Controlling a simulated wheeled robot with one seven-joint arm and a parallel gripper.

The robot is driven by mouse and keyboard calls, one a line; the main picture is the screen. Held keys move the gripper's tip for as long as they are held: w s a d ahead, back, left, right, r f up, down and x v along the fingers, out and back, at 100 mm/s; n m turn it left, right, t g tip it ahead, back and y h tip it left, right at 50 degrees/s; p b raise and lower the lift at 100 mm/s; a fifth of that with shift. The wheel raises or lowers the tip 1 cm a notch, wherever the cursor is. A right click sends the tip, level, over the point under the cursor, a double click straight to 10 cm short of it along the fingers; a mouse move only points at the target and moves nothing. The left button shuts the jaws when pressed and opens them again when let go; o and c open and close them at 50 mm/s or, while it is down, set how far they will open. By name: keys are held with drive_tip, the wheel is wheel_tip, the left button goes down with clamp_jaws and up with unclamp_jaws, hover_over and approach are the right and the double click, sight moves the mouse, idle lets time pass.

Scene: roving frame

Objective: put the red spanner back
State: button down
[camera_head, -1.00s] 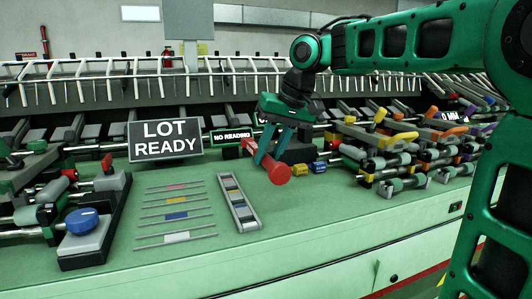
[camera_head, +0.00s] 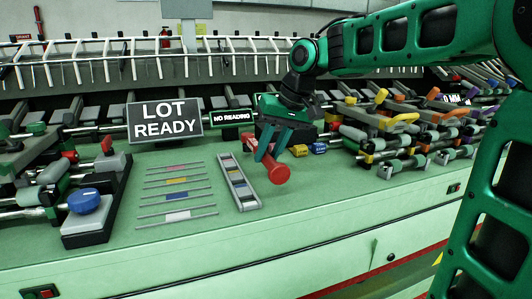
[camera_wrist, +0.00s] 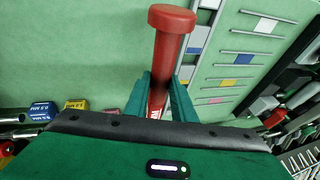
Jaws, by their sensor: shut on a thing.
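My gripper (camera_head: 268,152) is shut on a red tool (camera_head: 279,172), which I take to be the red spanner, and holds it above the green bench. The tool's round red end points toward the head camera in the head view. In the wrist view the red shaft (camera_wrist: 172,55) stands between the two green fingers (camera_wrist: 165,98), its wide round end at the top. The lower end of the tool is hidden by the gripper body. No clearly empty place for it shows.
A grey slotted rack (camera_head: 238,183) and several thin rods with coloured tags (camera_head: 178,196) lie left of the gripper. A yellow block (camera_head: 299,150) and a blue block (camera_head: 318,148) sit close right. Signs reading LOT READY (camera_head: 165,122) and NO READING (camera_head: 232,117) stand behind.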

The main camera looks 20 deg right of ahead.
drive_tip(key=shift+f, duration=1)
idle(0.4)
drive_tip(key=c, duration=1.4)
unclamp_jaws()
drive_tip(key=shift+r, duration=4)
drive_tip(key=shift+s, duration=0.1)
